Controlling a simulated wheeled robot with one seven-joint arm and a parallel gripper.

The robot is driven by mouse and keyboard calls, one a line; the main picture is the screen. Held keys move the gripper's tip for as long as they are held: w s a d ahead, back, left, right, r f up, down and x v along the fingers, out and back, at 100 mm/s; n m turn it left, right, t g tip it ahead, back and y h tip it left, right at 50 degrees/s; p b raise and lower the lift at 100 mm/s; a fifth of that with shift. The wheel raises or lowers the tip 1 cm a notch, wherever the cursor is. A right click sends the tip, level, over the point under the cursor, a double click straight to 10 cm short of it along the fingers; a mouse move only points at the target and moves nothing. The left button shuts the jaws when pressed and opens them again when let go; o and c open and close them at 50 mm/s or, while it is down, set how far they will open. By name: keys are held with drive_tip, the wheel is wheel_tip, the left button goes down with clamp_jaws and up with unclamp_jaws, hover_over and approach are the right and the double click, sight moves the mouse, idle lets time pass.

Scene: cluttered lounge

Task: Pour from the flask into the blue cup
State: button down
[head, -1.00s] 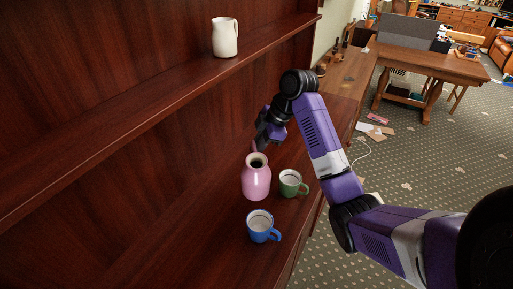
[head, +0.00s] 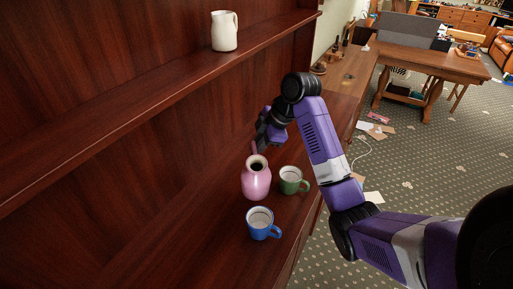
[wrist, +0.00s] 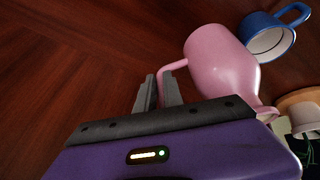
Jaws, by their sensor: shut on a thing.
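The pink flask (head: 256,182) is above or on the wooden surface in the head view, its dark mouth facing up and slightly towards the camera. My gripper (wrist: 158,92) is shut on the flask's handle, seen in the wrist view beside the pink body (wrist: 222,65). In the head view my gripper (head: 258,146) is behind the flask and partly hidden. The blue cup (head: 259,226) stands upright in front of the flask, handle to the right, and its inside looks white. It also shows in the wrist view (wrist: 262,53). I cannot see any liquid.
A green cup (head: 289,180) stands close right of the flask. A white pitcher (head: 224,34) is on the upper shelf (head: 150,90). The cabinet's back wall is to the left. The surface left of the blue cup is clear. A desk (head: 430,62) stands farther back.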

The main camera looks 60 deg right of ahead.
drive_tip(key=shift+s+a+f+t+h+b, duration=0.3)
drive_tip(key=shift+f+t+h+b, duration=0.15)
drive_tip(key=shift+b, duration=0.6)
drive_tip(key=shift+s+a+f+t+h+b, duration=0.3)
drive_tip(key=shift+f+b, duration=0.2)
drive_tip(key=shift+b, duration=0.55)
idle(0.3)
drive_tip(key=shift+s+a+f+n+t+h+b, duration=0.15)
drive_tip(key=shift+n+t+h+b, duration=0.15)
drive_tip(key=shift+b, duration=0.45)
drive_tip(key=shift+w+a+f+n+t+h+b, duration=0.15)
drive_tip(key=shift+h+b, duration=0.2)
drive_tip(key=shift+b, duration=0.4)
drive_tip(key=shift+s+a+r+t+h+b, duration=0.2)
drive_tip(key=shift+t+h+b, duration=0.25)
drive_tip(key=shift+b, duration=0.65)
idle(0.3)
drive_tip(key=shift+r+n+t+h+b, duration=0.25)
drive_tip(key=shift+r+t+h+b, duration=0.15)
drive_tip(key=shift+b, duration=0.45)
